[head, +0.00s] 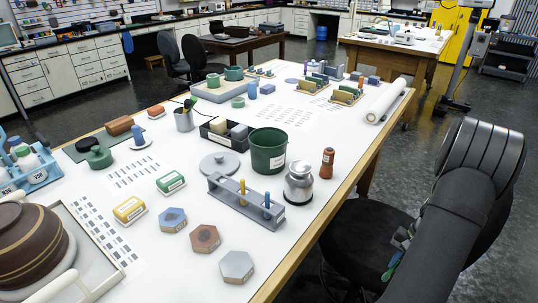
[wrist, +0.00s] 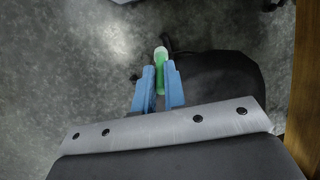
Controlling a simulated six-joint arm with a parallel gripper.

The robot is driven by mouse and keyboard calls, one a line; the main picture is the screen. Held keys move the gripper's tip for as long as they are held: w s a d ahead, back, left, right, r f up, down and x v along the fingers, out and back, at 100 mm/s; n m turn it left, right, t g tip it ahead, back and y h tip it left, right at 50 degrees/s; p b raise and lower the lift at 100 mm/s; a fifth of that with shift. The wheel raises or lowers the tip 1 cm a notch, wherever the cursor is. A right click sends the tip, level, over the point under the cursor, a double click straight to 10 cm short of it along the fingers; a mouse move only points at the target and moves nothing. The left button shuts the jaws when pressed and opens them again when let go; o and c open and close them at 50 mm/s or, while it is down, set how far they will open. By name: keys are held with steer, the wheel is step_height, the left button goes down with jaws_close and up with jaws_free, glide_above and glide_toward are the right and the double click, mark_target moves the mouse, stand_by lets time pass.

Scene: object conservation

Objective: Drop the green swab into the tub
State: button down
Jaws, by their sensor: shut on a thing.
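The green swab (wrist: 159,73), with a pale rounded tip, is held between the blue fingers of my gripper (wrist: 158,84) in the wrist view. My gripper (head: 397,243) is shut on it, off the table's right side over the black stool. The swab also shows as a small green piece in the head view (head: 391,268). The dark green tub (head: 267,154), with a white label, stands upright on the table, left of and apart from my gripper. Its top is open; its bottom is hidden.
A grey rack (head: 245,204) holding a yellow and a blue swab, a metal jar (head: 299,183) and a red-brown bottle (head: 327,163) stand near the tub. A grey lid (head: 220,163) lies left of it. The table's wooden edge (head: 345,183) lies between tub and gripper.

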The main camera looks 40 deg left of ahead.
steer(key=w+r+m+y, duration=0.15)
steer(key=w+r, duration=0.25)
steer(key=r, duration=0.4)
steer(key=w+r+m+h, duration=0.1)
steer(key=w+r+m, duration=0.1)
steer(key=w+r, duration=0.35)
steer(key=w+a+r+m+t+y, duration=0.15)
steer(key=a+r+m+t, duration=0.25)
steer(key=a+r+m, duration=1.25)
steer(key=s+a+r+n+t, duration=0.1)
steer(key=s+a+r, duration=0.3)
steer(key=a, duration=0.7)
steer(key=s+a+r+n, duration=0.1)
steer(key=a+r, duration=0.4)
steer(key=a, duration=0.5)
steer(key=s+a, duration=0.6)
steer(key=a, duration=0.4)
step_height(320, 180, down, 6)
steer(key=shift+f+h, duration=0.25)
steer(key=shift+h, duration=0.05)
steer(key=shift+d, duration=0.1)
steer(key=c, duration=1.4)
jaws_free()
